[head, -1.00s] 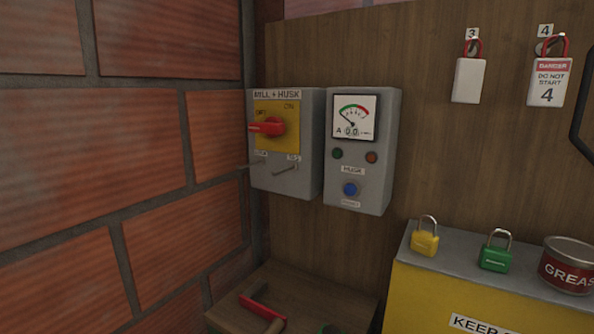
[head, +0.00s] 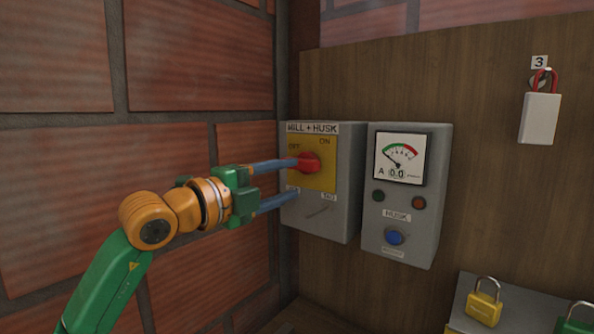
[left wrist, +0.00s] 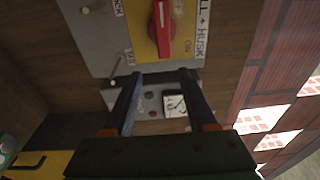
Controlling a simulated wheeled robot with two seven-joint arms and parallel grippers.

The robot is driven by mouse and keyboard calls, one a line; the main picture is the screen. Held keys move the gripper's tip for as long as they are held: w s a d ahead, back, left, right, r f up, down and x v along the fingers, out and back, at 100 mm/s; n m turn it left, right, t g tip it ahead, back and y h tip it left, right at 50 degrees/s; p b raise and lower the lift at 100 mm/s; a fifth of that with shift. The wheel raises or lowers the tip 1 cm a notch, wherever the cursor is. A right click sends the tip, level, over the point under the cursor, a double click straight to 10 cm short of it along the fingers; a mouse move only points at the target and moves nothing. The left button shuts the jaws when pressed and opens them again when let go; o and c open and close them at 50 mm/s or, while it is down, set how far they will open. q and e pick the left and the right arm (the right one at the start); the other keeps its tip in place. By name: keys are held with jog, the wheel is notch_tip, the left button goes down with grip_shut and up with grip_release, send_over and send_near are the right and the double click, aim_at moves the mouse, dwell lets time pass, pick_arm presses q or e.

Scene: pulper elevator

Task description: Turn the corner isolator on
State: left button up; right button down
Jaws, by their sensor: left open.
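The corner isolator is a grey box (head: 345,210) labelled MILL + HUSK, with a yellow plate (head: 319,178) and a red rotary handle (head: 308,162). The handle lies level, its grip toward the left, OFF side; ON is marked at upper right. In the left wrist view the handle (left wrist: 162,27) shows sideways-on, beyond the fingertips. My left gripper (head: 297,180) is open and empty. In the head view its upper blue finger overlaps the handle's left end and its lower finger is over the box below; contact cannot be told. My right gripper is out of view.
A grey meter box (head: 407,225) labelled HUSK, with a blue button, stands just right. A brick wall (head: 60,200) is close on the left. A yellow padlock (head: 484,302) stands on a ledge at lower right.

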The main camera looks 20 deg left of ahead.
aim_at(293, 168)
pick_arm(q)
jog(key=shift+n+t+y, duration=0.3)
jog(key=shift+n+y, duration=0.4)
jog(key=shift+y, duration=0.2)
jog(key=w+p, duration=0.1)
jog(key=w, duration=0.1)
jog(key=w+p, duration=0.2)
jog(key=w+r+p, duration=0.1)
jog(key=w+p, duration=0.1)
jog(key=shift+w+a, duration=0.25)
jog(key=shift+w, duration=0.05)
grip_shut()
